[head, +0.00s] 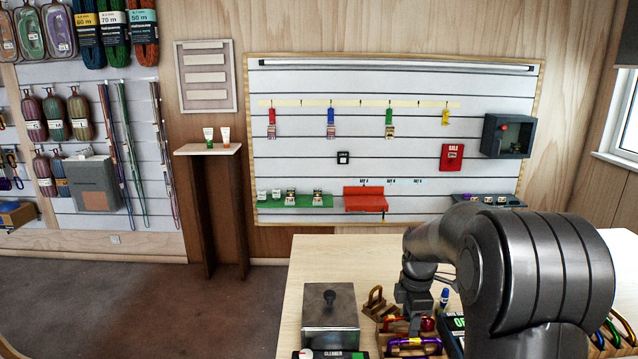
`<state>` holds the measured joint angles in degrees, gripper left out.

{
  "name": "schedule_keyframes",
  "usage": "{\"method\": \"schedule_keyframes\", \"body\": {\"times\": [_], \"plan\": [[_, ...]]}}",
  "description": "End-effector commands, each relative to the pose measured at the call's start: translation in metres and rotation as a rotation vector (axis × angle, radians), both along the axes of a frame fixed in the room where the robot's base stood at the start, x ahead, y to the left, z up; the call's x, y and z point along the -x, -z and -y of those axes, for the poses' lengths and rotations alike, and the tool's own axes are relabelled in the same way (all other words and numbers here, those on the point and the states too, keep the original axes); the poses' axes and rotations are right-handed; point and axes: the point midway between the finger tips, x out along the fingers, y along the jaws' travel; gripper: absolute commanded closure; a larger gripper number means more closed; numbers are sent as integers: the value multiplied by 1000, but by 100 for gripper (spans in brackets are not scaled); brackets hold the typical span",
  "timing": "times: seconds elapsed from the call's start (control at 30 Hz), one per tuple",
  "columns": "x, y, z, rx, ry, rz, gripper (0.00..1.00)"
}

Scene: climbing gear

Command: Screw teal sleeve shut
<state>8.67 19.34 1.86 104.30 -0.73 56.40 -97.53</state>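My gripper (415,318) points down at the front of the light wooden table (300,265), over a wooden holder with colored carabiners. A purple carabiner (413,345) lies across the holder's near side. A red and gold one (393,322) is just left of the gripper. I cannot make out a teal sleeve; it is too small or hidden by my arm. The fingers are small and partly lost against the gear, so I cannot tell whether they are open or hold anything.
A metal box with a knobbed lid (331,316) stands left of the holder. A brown wooden piece (374,300) and a small blue bottle (444,297) stand near the gripper. More carabiners (615,328) show at far right. The table's back left is clear.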

Motion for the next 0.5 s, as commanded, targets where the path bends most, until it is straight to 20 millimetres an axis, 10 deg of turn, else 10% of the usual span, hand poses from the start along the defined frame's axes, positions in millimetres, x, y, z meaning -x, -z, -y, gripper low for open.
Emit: {"method": "schedule_keyframes", "body": {"times": [0.5], "plan": [[6, 0, 0, 0, 0, 0, 60]]}}
